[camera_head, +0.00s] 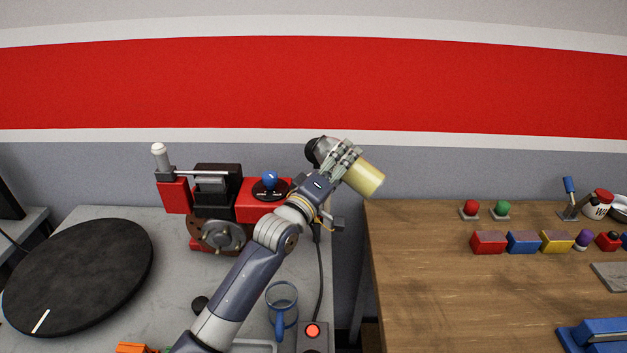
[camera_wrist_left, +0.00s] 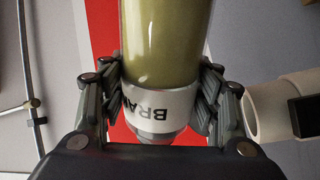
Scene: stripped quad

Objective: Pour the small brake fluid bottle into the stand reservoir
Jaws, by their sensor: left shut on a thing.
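My left gripper (camera_head: 345,165) is shut on a bottle of yellowish fluid (camera_head: 367,179), held tilted in the air above the right part of the grey bench. Its pale yellow end points down to the right. In the left wrist view the bottle (camera_wrist_left: 165,45) sits between both fingers, with a white label band lettered "BRA" upside down. A dark rounded part (camera_head: 316,151) shows up-left of the fingers; I cannot tell whether it belongs to the bottle. The red stand (camera_head: 235,201) is left of the gripper, with an upright white-topped cylinder (camera_head: 160,158), possibly the reservoir. My right gripper is out of view.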

